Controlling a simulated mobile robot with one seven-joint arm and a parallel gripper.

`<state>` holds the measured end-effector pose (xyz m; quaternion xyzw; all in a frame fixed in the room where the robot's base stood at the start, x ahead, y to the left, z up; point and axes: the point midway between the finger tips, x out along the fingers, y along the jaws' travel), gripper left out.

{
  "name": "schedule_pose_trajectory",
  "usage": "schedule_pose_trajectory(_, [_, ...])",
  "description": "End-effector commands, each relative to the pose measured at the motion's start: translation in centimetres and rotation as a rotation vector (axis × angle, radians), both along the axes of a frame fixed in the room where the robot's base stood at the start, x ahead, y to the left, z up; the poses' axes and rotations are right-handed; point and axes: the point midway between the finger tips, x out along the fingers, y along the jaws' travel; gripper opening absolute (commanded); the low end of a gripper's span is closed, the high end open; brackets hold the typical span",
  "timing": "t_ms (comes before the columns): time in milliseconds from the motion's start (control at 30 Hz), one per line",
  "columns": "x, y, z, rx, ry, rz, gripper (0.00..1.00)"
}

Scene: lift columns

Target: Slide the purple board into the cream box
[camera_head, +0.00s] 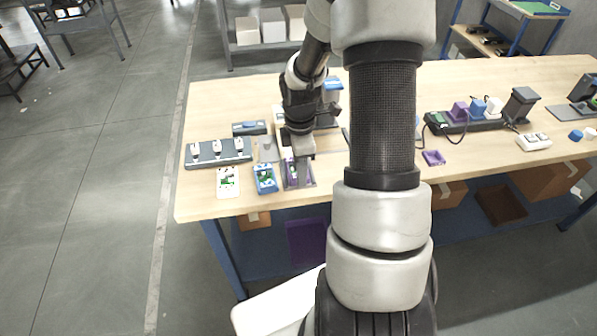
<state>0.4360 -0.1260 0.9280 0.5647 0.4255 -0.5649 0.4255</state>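My gripper (297,158) points down at the purple board (291,171) near the front edge of the table, left of the picture's middle. The board lies in or on a purple-grey holder (308,174), and the gripper covers part of both. The fingertips are too small and hidden to tell whether they are open or shut on the board. A cream-coloured part, seemingly the cream box (279,115), shows just behind my gripper. My wrist hides most of it, and its opening cannot be made out.
A power strip (465,123) and small purple tray (433,158) are to the right. My arm hides the table's middle.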

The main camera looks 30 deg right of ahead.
Motion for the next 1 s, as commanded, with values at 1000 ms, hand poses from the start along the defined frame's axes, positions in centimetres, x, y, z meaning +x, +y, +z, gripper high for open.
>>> schedule_pose_trajectory(1000, [2.3, -0.6, 0.0, 0.0, -0.001, 0.0, 0.02])
